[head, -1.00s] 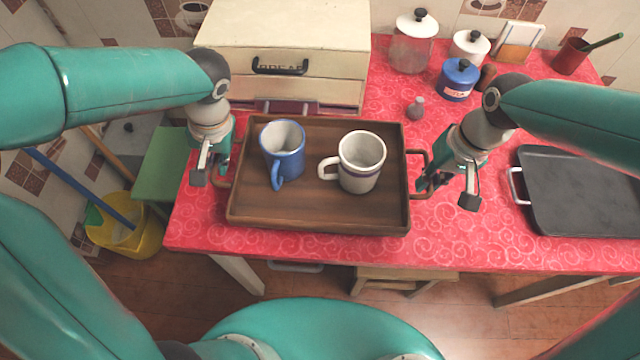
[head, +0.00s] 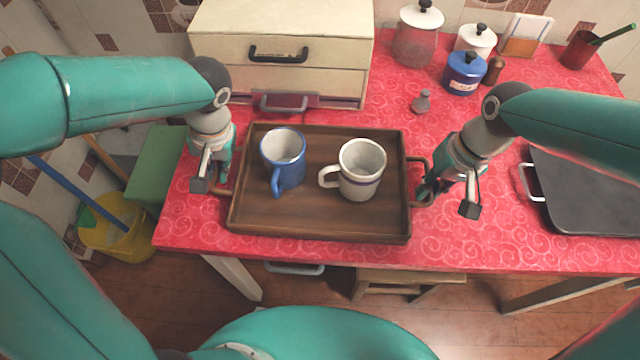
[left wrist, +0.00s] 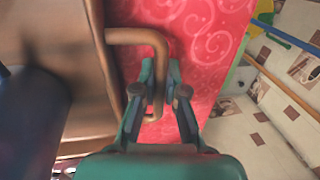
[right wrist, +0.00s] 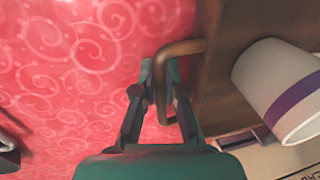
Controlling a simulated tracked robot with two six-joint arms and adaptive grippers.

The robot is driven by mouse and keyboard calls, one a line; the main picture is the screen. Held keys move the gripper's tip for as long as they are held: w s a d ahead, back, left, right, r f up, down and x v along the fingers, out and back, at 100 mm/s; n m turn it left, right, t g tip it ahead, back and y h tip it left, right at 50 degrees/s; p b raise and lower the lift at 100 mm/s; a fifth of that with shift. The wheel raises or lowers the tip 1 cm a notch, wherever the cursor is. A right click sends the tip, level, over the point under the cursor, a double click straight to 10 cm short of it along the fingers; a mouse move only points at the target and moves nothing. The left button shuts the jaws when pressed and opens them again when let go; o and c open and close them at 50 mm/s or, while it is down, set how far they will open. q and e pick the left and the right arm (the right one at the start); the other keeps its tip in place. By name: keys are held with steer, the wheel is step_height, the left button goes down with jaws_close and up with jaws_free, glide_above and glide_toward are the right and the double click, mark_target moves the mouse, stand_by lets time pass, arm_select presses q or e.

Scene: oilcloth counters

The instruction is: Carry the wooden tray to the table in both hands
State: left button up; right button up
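The brown wooden tray (head: 320,222) is level over the red-patterned table (head: 480,245); I cannot tell whether its underside touches. A blue mug (head: 286,168) and a white mug with a purple band (head: 362,172) stand upright in it. My left gripper (head: 222,178) is at the tray's left handle, and the left wrist view shows its fingers (left wrist: 160,75) closed around the handle bar (left wrist: 135,36). My right gripper (head: 427,190) is at the right handle (head: 420,159), and the right wrist view shows its fingers (right wrist: 160,72) closed around that bar (right wrist: 183,46).
A cream bread box (head: 225,55) stands behind the tray. A small grey shaker (head: 421,103), a blue canister (head: 463,75) and several jars stand at the back right. A black baking tray (head: 590,190) lies at right. A stool (head: 410,280) is below the front edge.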

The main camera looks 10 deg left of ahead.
arm_select(q)
steer(key=o, duration=0.5)
steer(key=shift+c, duration=0.2)
arm_select(e)
steer(key=o, duration=0.5)
steer(key=shift+c, duration=0.2)
arm_select(q)
steer(key=shift+r, duration=0.15)
arm_select(e)
steer(key=shift+r, duration=0.2)
arm_select(q)
step_height(320, 180, up, 11)
steer(key=d, duration=0.2)
steer(key=shift+d+r, duration=0.15)
steer(key=shift+r, duration=0.05)
arm_select(e)
step_height(320, 180, up, 11)
steer(key=d, duration=0.2)
steer(key=shift+d+r, duration=0.2)
